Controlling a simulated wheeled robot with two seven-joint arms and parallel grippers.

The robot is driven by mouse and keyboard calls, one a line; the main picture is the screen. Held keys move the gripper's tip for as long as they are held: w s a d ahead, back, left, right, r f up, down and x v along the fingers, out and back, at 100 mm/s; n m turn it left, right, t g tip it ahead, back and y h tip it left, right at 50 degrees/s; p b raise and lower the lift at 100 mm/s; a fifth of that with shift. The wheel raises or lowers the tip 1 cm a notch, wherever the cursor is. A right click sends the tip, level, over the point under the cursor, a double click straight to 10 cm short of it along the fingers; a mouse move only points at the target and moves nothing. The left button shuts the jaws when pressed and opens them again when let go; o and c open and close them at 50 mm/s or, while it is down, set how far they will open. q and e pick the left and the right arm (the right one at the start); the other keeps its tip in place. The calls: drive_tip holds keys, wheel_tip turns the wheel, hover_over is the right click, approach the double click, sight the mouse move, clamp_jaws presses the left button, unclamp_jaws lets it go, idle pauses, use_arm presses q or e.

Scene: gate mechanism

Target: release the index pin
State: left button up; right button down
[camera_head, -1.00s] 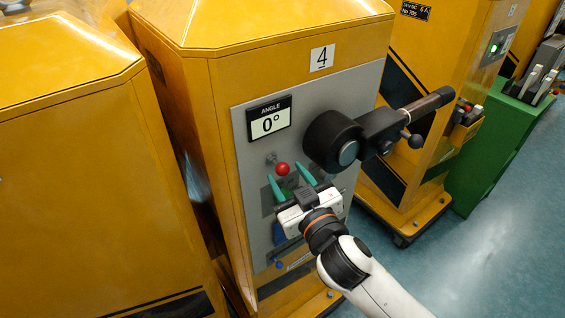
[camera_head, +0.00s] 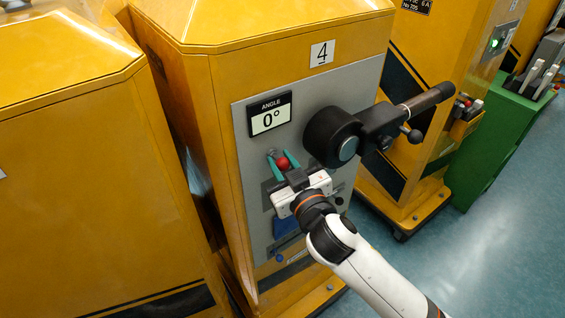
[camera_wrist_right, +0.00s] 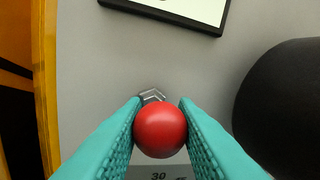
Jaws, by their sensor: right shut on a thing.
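The index pin shows as a red ball knob (camera_head: 282,163) on the grey panel, below the angle display. In the right wrist view the red knob (camera_wrist_right: 160,130) sits between two teal fingers, with a metal fitting just behind it. My right gripper (camera_head: 279,161) is shut on the knob, one finger on each side. The knob hides most of the pin behind it. My left gripper is not in view.
The angle display (camera_head: 270,113) reads 0°. A black crank hub (camera_head: 330,137) with a handle (camera_head: 428,100) juts out close to the right of the knob. Yellow cabinets stand on both sides, and a green cabinet (camera_head: 500,140) is at the right.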

drive_tip(key=shift+d+p+v, duration=0.25)
drive_tip(key=shift+p+v, duration=0.05)
drive_tip(key=shift+v, duration=1.1)
drive_tip(key=shift+w, duration=0.2)
drive_tip(key=c, duration=1.4)
unclamp_jaws()
drive_tip(key=shift+o, duration=1.3)
drive_tip(key=shift+s+d, duration=0.1)
drive_tip(key=shift+s, duration=0.05)
drive_tip(key=shift+s, duration=0.15)
drive_tip(key=b, duration=0.3)
approach(288, 168)
drive_tip(key=shift+v, duration=1.75)
